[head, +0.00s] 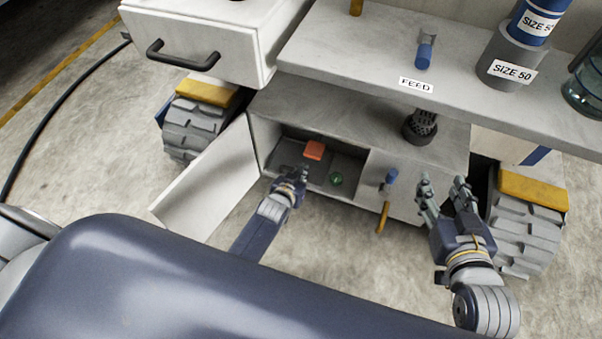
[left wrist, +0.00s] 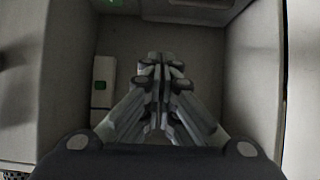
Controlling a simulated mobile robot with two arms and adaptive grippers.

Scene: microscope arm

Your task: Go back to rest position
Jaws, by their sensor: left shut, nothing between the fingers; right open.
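My left gripper (head: 291,180) is shut and empty at the mouth of an open cabinet compartment (head: 320,186). In the left wrist view its fingers (left wrist: 158,65) are together, pointing into a pale, walled space. My right gripper (head: 447,186) is open and empty, in front of the cabinet's right part, beside a yellow hook-like handle (head: 383,217). Inside the compartment are an orange-red block (head: 314,150) and a small round green thing (head: 336,179).
The cabinet door (head: 208,184) stands open to the left. A grey counter (head: 350,50) overhangs above, with a blue cylinder (head: 535,20) in a grey holder (head: 508,62). A drawer (head: 193,42) is at upper left. Treaded wheels (head: 193,130) flank the cabinet. Bare floor (head: 330,262) lies in front.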

